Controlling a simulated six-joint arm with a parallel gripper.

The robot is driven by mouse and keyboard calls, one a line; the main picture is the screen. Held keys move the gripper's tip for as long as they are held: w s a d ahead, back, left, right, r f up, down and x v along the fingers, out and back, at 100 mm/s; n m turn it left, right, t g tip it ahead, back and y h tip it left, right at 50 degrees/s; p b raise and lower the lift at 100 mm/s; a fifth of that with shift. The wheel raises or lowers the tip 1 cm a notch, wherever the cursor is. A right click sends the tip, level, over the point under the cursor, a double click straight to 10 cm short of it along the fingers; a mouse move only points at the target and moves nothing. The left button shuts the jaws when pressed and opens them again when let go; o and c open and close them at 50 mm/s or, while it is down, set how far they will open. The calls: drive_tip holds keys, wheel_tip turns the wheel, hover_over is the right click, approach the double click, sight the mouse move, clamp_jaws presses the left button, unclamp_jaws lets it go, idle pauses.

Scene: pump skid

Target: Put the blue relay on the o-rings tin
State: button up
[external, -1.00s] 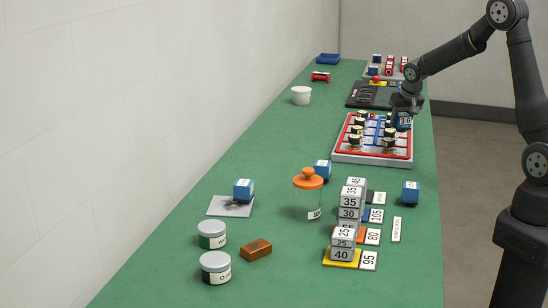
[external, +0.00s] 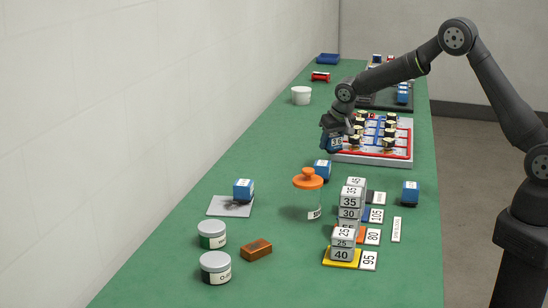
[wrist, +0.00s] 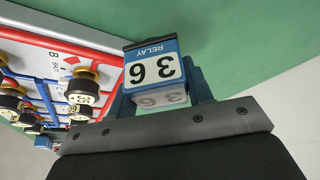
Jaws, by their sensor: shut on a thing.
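My gripper (external: 335,132) is shut on a blue relay (external: 333,146) and holds it in the air beside the near left corner of the valve board. In the wrist view the relay (wrist: 153,62) sits between the fingers, with "RELAY" and "36" upside down on its white label. The o-rings tin (external: 215,267) is a round grey-lidded tin at the near left of the green bench, its label partly turned away. Its lid is bare. My gripper is well behind it and to its right.
A second tin (external: 211,234) and a brown block (external: 256,250) stand beside the o-rings tin. Other blue relays stand on a grey plate (external: 230,209) and on the bench. An orange-lidded jar (external: 308,196) and stacked numbered blocks (external: 347,215) are nearer than my gripper.

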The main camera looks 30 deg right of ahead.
sight(333, 137)
drive_tip(key=shift+w+a+f, duration=0.15)
drive_tip(key=shift+a+f, duration=0.3)
drive_tip(key=shift+a, duration=0.3)
drive_tip(key=shift+f, duration=2)
drive_tip(key=shift+f, duration=0.1)
drive_tip(key=o, duration=0.8)
drive_tip(key=shift+f, duration=0.1)
drive_tip(key=shift+c, duration=0.2)
drive_tip(key=v, duration=1.1)
drive_tip(key=shift+r, duration=0.35)
drive_tip(key=o, duration=0.4)
drive_tip(key=shift+r, duration=0.35)
